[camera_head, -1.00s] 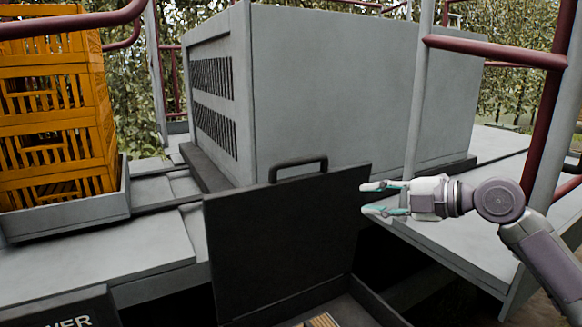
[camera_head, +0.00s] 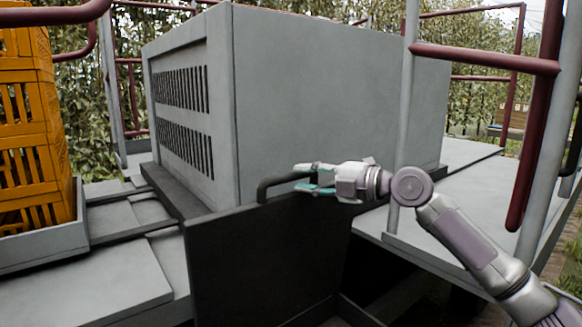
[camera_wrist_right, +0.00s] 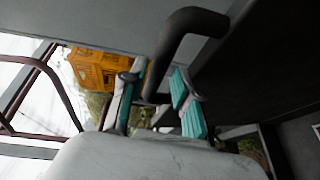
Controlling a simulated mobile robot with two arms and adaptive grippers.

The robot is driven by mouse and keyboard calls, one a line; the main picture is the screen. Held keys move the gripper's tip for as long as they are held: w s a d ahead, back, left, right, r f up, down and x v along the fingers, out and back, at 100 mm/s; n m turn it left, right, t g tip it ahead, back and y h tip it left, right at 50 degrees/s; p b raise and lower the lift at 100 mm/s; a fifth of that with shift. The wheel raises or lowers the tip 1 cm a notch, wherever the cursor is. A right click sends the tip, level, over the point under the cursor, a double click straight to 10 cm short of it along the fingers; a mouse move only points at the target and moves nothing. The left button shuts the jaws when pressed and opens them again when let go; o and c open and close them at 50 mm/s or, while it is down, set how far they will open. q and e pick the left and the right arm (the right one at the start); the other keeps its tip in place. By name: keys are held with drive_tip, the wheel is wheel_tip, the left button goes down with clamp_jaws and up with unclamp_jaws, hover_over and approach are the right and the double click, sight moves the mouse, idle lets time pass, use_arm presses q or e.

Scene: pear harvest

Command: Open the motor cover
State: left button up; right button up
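The dark motor cover (camera_head: 255,262) is a flat panel standing upright in front of the large grey box. Its black bar handle (camera_head: 264,190) is on the top edge. My right gripper (camera_head: 299,177) reaches in from the right, its fingers parted at the right part of the handle. In the right wrist view the handle (camera_wrist_right: 190,25) runs down between the two teal fingers (camera_wrist_right: 156,98), its end close to the left finger. The fingers are open; a firm hold does not show. My left gripper is not in view.
A grey box (camera_head: 330,85) with slotted vents stands behind the cover. Orange crates (camera_head: 30,150) are stacked in a grey tray at left. A grey post (camera_head: 405,130) and dark red rails (camera_head: 485,60) stand around my right arm. Flat grey decking (camera_head: 80,275) lies at front left.

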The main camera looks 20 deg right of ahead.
sight(297, 176)
drive_tip(key=shift+p+x, duration=0.45)
drive_tip(key=shift+x, duration=0.7)
drive_tip(key=shift+w+a+r, duration=0.1)
drive_tip(key=shift+w+a, duration=0.3)
drive_tip(key=shift+w, duration=0.1)
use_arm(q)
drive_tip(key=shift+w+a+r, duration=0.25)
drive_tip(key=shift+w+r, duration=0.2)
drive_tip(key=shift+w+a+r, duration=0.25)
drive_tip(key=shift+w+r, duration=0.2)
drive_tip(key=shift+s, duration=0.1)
use_arm(e)
drive_tip(key=shift+c, duration=0.7)
clamp_jaws()
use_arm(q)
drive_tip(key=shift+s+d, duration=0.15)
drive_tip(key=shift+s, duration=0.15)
